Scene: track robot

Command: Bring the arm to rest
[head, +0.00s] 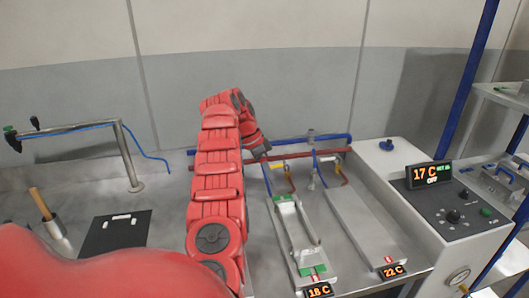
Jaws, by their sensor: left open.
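My left arm, red and segmented, rises from the bottom of the head view and bends over at its top. My left gripper (262,155) points down at the end of the bend, above the back of the metal bench near the red and blue pipes. It is small and partly hidden by the arm; its jaws are open, and I see nothing held in them. My right gripper is out of view.
The metal bench (165,210) bears two long trays, the left tray (287,240) reading 18 C and the right tray (362,225) reading 22 C. A control box (455,205) stands right, beside a blue-framed shelf. A bent pipe stand (127,155) and black plate (113,238) are left.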

